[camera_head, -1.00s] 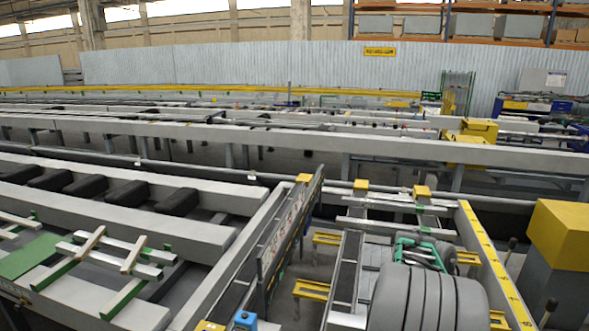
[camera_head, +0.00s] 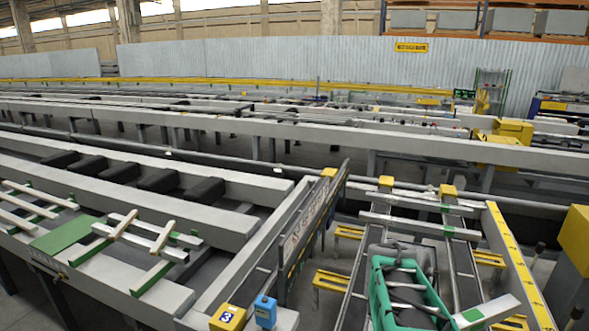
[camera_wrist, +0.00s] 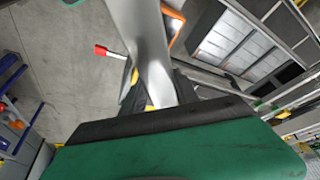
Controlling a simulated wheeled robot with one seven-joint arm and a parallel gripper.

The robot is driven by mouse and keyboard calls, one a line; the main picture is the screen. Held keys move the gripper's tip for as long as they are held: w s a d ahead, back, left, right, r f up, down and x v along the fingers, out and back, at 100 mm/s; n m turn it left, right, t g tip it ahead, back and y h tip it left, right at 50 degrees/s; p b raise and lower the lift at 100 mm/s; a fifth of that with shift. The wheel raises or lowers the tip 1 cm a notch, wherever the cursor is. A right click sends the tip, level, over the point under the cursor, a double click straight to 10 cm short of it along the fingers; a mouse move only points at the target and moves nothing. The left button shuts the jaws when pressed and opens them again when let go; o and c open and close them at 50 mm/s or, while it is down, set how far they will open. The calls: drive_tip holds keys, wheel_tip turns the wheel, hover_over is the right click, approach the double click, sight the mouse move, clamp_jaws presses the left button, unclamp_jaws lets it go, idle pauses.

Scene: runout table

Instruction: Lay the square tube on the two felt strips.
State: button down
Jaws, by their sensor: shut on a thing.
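My gripper (camera_head: 408,290) shows as a green frame low at the right of the head view. In the wrist view its green finger with a black pad (camera_wrist: 160,118) is shut on the square tube (camera_wrist: 150,50), a silver bar running up out of view. A pale bar (camera_head: 500,312) beside the gripper in the head view may be the tube; I cannot tell for sure. Green strips, likely the felt, lie at the left: one (camera_head: 90,250) and another (camera_head: 150,279). Silver tubes (camera_head: 150,242) lie across them, with wooden sticks on top. The gripper is far right of them.
A green mat (camera_head: 67,236) lies left of the strips. A upright lettered plate (camera_head: 310,215), a yellow block (camera_head: 228,318) and a blue block (camera_head: 265,310) stand between. Two silver tubes (camera_head: 412,224) cross rails at the right, near a yellow scale rail (camera_head: 520,265).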

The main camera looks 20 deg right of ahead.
drive_tip(key=w+a+r+n+t+y, duration=0.1)
drive_tip(key=w+a+r+n, duration=0.1)
drive_tip(key=w+a+n, duration=0.4)
drive_tip(key=w+a+r+n+t+y, duration=0.2)
drive_tip(key=w+a+n, duration=0.4)
drive_tip(key=a, duration=0.9)
drive_tip(key=w+a+r+n+t+y, duration=0.1)
drive_tip(key=w+a+r+n+t, duration=0.1)
drive_tip(key=w+a+n, duration=0.5)
drive_tip(key=a+r, duration=0.1)
drive_tip(key=a, duration=0.2)
drive_tip(key=shift+a+r+n, duration=0.2)
drive_tip(key=shift+r+n, duration=0.1)
drive_tip(key=s+f+b, duration=0.4)
drive_tip(key=f+b, duration=0.6)
drive_tip(key=f, duration=0.5)
drive_tip(key=shift+f, duration=0.2)
